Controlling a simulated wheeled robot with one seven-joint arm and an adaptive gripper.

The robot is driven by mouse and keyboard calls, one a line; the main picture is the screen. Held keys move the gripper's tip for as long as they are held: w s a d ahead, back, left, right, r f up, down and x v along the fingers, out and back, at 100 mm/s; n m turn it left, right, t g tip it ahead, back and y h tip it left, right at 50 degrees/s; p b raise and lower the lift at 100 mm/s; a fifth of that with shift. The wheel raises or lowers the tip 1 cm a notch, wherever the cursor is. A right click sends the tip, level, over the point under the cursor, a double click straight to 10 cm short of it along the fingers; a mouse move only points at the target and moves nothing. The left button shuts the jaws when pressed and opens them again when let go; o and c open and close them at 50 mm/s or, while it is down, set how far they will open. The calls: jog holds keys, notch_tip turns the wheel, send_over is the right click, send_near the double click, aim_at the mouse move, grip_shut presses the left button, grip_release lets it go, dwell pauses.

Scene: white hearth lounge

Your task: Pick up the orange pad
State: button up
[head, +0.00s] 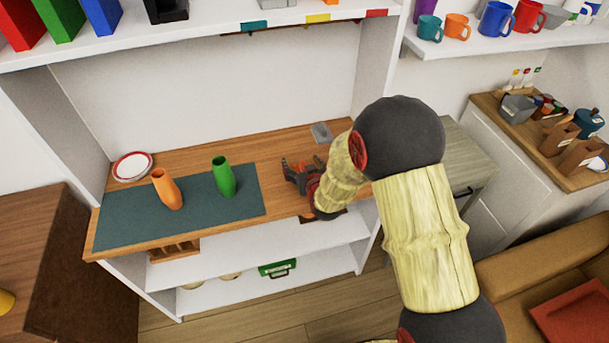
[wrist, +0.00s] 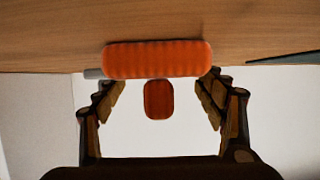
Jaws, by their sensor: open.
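The orange pad (wrist: 157,59) shows in the wrist view as a long, ridged block with rounded ends. It lies across the far ends of the fingers, against the wooden counter top. A smaller rounded orange piece (wrist: 159,99) shows just below it; I cannot tell whether it belongs to the pad. My gripper (wrist: 160,87) is open, with one finger on each side of the picture and no grip on the pad. In the head view my gripper (head: 302,167) is low over the right part of the counter, and I cannot make out the pad there for certain.
The wooden counter (head: 140,178) carries a teal mat (head: 215,208) with an orange vase (head: 167,190) and a green vase (head: 223,178). A plate (head: 132,167) stands at the left. A small grey object (head: 321,132) lies behind my gripper. Shelves hang above.

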aim_at(303, 170)
jog(key=shift+c, duration=1)
jog(key=c, duration=1)
jog(key=shift+c, duration=0.2)
jog(key=shift+r, duration=0.15)
jog(key=shift+r, duration=0.3)
jog(key=r, duration=0.1)
jog(key=r+p, duration=0.2)
jog(key=shift+s+r, duration=0.2)
jog(key=shift+s, duration=0.05)
jog(key=s+r, duration=0.1)
jog(key=s+r+p, duration=0.1)
jog(key=s+r, duration=0.1)
jog(key=s+r+p, duration=0.1)
jog(key=r, duration=0.1)
jog(key=shift+s+d+r, duration=0.25)
jog(key=shift+s+d, duration=0.05)
jog(key=shift+d, duration=0.05)
jog(key=a+p+v, duration=0.1)
jog(key=p+v, duration=0.1)
jog(key=v, duration=0.7)
jog(key=shift+s+p, duration=0.3)
jog(key=shift+s, duration=0.1)
